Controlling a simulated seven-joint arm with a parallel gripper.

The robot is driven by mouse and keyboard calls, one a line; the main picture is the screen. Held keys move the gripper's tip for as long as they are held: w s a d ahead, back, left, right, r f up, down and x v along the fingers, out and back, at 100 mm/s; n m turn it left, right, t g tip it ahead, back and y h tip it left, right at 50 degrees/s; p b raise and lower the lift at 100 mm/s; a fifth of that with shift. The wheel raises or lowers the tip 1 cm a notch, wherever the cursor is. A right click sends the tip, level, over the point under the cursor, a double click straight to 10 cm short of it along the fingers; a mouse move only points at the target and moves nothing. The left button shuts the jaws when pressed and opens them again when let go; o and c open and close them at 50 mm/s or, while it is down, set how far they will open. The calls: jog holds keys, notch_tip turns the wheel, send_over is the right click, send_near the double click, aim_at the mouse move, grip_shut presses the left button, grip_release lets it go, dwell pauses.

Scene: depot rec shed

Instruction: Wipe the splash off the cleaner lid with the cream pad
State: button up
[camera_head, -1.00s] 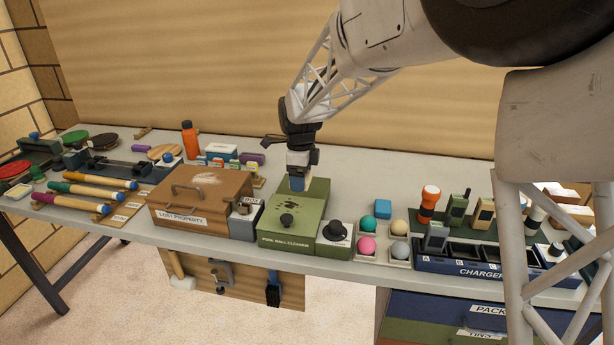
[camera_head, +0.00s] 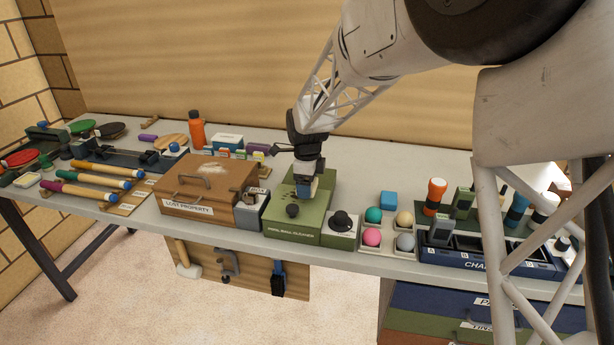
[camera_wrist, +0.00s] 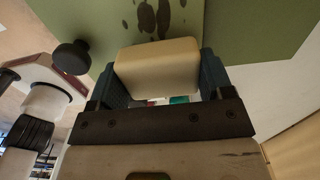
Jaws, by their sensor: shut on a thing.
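My gripper (camera_head: 306,188) is over the back part of the lid, pointing down. In the wrist view my gripper (camera_wrist: 160,85) is shut on the cream pad (camera_wrist: 158,68), held between its two blue-grey fingers. The dark splash (camera_wrist: 160,16) shows as several brown spots on the green lid, just beyond the pad. I cannot tell whether the pad touches the lid. In the head view the gripper hides most of the pad.
The brown lost property box (camera_head: 190,208) and a grey box (camera_head: 252,212) stand left of the cleaner. A green block with a black knob (camera_head: 341,222) adjoins it on the right. Coloured balls in a tray (camera_head: 390,249) and a charger rack (camera_head: 470,262) stand farther right. Bare table lies behind the cleaner.

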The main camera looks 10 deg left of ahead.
aim_at(290, 195)
notch_tip(290, 195, down, 2)
jog(key=shift+f, duration=0.1)
jog(key=shift+a, duration=0.35)
jog(key=shift+c, duration=0.3)
jog(key=shift+a+f, duration=0.15)
jog(key=shift+a, duration=0.6)
jog(key=shift+a+f, duration=0.15)
jog(key=shift+a, duration=0.55)
jog(key=shift+a+r, duration=0.15)
jog(key=shift+a, duration=1.15)
jog(key=shift+a+f, duration=0.2)
jog(key=shift+a, duration=0.05)
jog(key=shift+a+r, duration=0.15)
jog(key=shift+a, duration=0.1)
jog(key=shift+d, duration=3.65)
jog(key=shift+r, duration=4.1)
